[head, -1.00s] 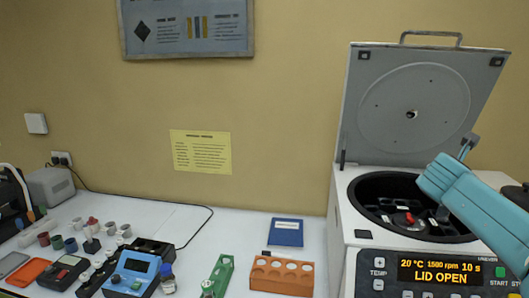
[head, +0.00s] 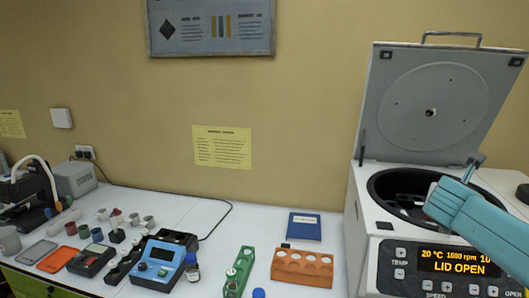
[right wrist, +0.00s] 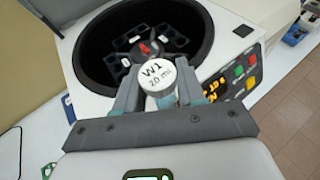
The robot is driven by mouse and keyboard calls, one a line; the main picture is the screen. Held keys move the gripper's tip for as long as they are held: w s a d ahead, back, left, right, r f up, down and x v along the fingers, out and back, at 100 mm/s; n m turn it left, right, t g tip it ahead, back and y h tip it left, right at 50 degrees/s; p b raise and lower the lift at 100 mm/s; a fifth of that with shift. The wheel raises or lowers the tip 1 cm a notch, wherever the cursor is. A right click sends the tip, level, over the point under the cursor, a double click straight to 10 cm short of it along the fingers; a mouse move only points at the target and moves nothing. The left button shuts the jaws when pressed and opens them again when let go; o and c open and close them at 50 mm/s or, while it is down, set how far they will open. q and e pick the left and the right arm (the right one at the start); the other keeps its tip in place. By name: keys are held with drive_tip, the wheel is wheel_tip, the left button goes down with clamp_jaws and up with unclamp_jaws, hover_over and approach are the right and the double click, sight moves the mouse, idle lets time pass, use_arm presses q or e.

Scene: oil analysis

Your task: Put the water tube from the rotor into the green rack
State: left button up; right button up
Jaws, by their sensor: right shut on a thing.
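The water tube, with a white cap reading "W1 20 ml" (right wrist: 158,76), is between the fingers of my right gripper (right wrist: 160,92), which is shut on it. Its body is hidden below the cap. In the right wrist view the dark rotor (right wrist: 125,62) with a red centre lies in the bowl beyond the tube; I cannot tell how far the tube is clear of it. In the head view my right arm covers part of the bowl (head: 385,190). The green rack (head: 246,256) stands on the table left of the centrifuge. My left gripper is not in view.
The centrifuge lid (head: 430,105) is open; its display reads LID OPEN. An orange rack (head: 300,281) stands between the green rack and the centrifuge. A blue book (head: 304,226) lies behind. A small bottle (head: 193,268) and a blue meter (head: 158,268) stand left of the green rack.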

use_arm(q)
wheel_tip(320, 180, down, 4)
drive_tip(key=b, duration=0.4)
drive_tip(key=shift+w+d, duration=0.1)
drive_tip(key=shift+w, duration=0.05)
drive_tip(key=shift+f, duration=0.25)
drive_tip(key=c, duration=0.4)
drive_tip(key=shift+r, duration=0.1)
use_arm(e)
drive_tip(key=s+a+f+n+t+y, duration=0.1)
drive_tip(key=s+a+f+n+y, duration=0.1)
drive_tip(key=a+f, duration=0.7)
drive_tip(key=s+a+f+n+t+y, duration=0.1)
drive_tip(key=s+a+f+n+y, duration=0.1)
drive_tip(key=s+a+f, duration=0.3)
drive_tip(key=s+a+f+n+t+y, duration=0.1)
drive_tip(key=s+a+f, duration=0.3)
drive_tip(key=a+f, duration=0.9)
drive_tip(key=shift+a+f+n+t+y, duration=0.35)
drive_tip(key=shift+f+n+y, duration=0.2)
drive_tip(key=shift+f, duration=0.25)
drive_tip(key=shift+w, duration=0.1)
